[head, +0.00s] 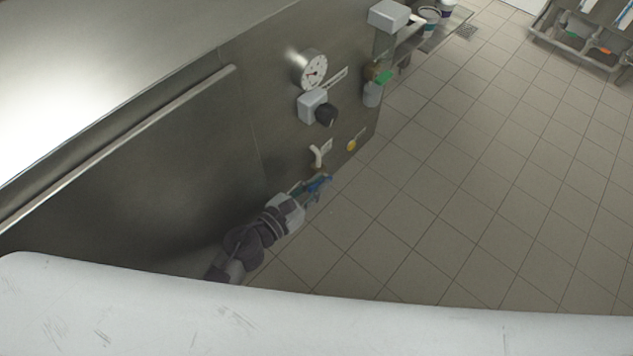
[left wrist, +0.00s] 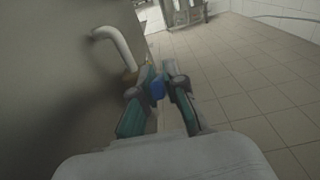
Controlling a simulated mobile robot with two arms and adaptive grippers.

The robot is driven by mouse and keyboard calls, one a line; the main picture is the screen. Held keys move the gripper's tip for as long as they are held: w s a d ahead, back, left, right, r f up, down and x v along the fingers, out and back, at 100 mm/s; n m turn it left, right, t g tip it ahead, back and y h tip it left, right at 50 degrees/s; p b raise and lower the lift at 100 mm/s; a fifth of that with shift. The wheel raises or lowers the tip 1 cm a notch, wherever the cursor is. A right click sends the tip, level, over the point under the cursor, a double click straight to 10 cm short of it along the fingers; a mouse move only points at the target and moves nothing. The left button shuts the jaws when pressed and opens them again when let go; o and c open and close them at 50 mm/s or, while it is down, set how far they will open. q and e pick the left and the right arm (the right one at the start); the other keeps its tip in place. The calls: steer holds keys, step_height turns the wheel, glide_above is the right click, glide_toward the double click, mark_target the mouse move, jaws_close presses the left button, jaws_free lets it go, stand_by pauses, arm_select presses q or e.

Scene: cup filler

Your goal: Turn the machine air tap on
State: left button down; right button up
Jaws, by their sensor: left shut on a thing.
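The machine's steel side panel (head: 280,130) carries a white bent pipe (head: 318,155) low down, with a brass-coloured fitting below it. The pipe also shows in the left wrist view (left wrist: 116,45), with the fitting (left wrist: 130,76) at its lower end. A small blue piece, seemingly the air tap's handle (left wrist: 158,88), sits beside this fitting. My left gripper (head: 318,186) is at the tap, low on the panel. In the left wrist view its teal fingers (left wrist: 157,84) are shut on the blue handle. The fingers partly hide the tap body. My right gripper is not seen.
Above the pipe are a round gauge (head: 313,72) and a black knob (head: 326,116) on a grey box. A yellow button (head: 351,145) is to the right. The tiled floor (head: 480,200) beside the machine is clear. A rack (head: 585,40) stands far right.

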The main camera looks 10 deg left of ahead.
arm_select(q)
steer(key=shift+r, duration=0.15)
steer(key=c, duration=1.2)
jaws_free()
steer(key=v, duration=1.2)
